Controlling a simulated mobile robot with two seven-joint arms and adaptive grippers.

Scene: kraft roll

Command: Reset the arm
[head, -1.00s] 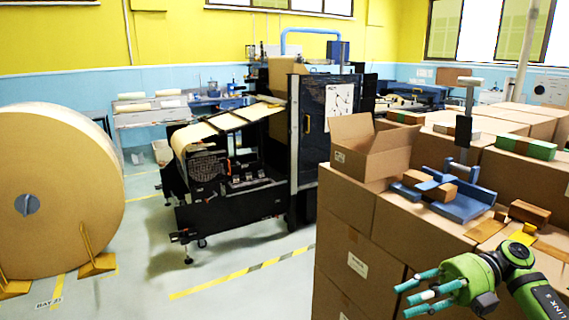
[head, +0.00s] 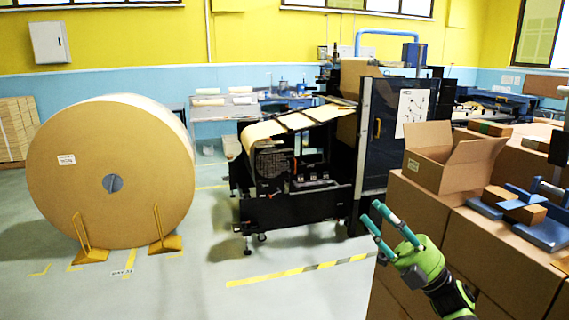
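My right gripper (head: 385,228) shows at the lower right in the head view, green with teal fingers. Its fingers are spread apart with nothing between them. It is in front of the stacked cardboard boxes (head: 416,208), below the open carton, and points up and to the left. My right arm comes in from the lower right edge. My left gripper is not in view.
An open carton (head: 424,170) and a blue fixture (head: 542,232) sit on the boxes at right. A large kraft roll (head: 110,215) stands at left between yellow chocks (head: 90,252). A black machine (head: 290,205) stands in the middle. Floor between them is clear.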

